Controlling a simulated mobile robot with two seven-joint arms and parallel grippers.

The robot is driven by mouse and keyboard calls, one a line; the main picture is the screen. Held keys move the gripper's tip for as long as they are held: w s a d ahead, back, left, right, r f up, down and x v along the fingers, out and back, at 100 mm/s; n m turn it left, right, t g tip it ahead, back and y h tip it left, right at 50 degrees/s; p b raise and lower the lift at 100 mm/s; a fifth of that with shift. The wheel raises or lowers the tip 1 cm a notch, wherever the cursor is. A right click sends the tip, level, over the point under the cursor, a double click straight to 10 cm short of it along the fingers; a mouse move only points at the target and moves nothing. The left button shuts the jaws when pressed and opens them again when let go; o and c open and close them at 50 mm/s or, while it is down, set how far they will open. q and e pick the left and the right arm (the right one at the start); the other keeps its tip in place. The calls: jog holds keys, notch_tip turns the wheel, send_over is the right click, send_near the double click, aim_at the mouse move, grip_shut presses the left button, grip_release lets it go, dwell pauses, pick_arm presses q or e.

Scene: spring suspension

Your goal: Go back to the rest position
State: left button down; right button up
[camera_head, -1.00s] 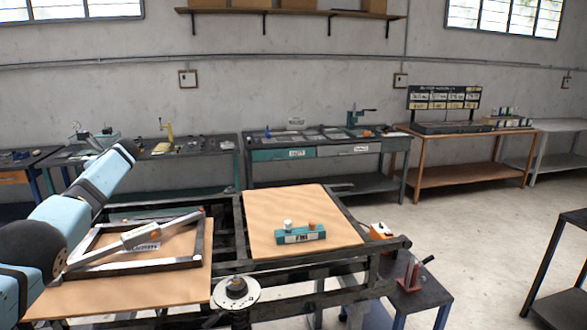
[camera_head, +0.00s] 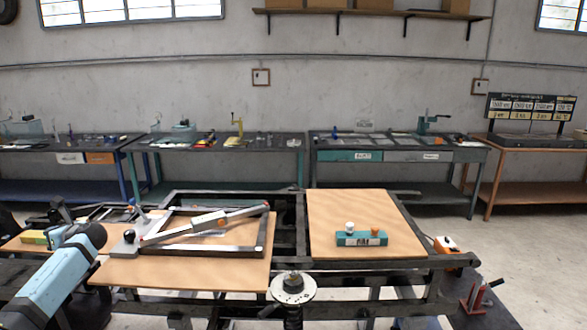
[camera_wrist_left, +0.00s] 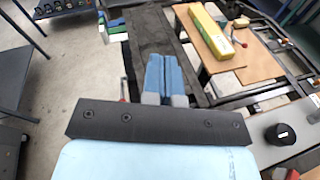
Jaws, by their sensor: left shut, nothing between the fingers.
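My left gripper (camera_wrist_left: 165,70) shows in the left wrist view with its two blue-grey fingers together and nothing between them. It points out over dark frame rails and the floor, apart from the boards. In the head view my left arm comes in at the lower left, bent up at a black joint beside the left board (camera_head: 180,274). The fingers cannot be made out clearly there. My right arm and gripper are not in view.
A dark frame with a slanted metal bar (camera_head: 185,230) lies on the left board. A teal block (camera_head: 361,239) with white and orange knobs sits on the right board (camera_head: 360,207). A yellow box (camera_wrist_left: 211,30) lies near my left arm. Benches line the wall.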

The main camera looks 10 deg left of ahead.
pick_arm(q)
jog(key=s+r+m+t+y, duration=0.2)
jog(key=s+r, duration=0.2)
jog(key=s, duration=0.2)
jog(key=w+d+f+n+t+h, duration=0.2)
jog(key=w+d+n+t+h, duration=1.1)
jog(key=n, duration=0.3)
jog(key=s+d+f+h, duration=0.1)
jog(key=s+d+f, duration=0.1)
jog(key=d+f, duration=0.5)
jog(key=s+d+f+h, duration=0.25)
jog(key=d+f, duration=0.25)
jog(key=f, duration=0.5)
jog(key=s+d+f+g+h, duration=0.2)
jog(key=s+d+f, duration=0.7)
jog(key=d+f, duration=0.3)
jog(key=s+d+f+n+g+h, duration=0.1)
jog(key=s+d+f+n, duration=0.1)
jog(key=s+d, duration=0.8)
jog(key=s+d+f+n+g+h, duration=0.1)
jog(key=s+d+f+n, duration=0.1)
jog(key=s+d, duration=0.9)
jog(key=d, duration=0.4)
jog(key=shift+f, duration=0.4)
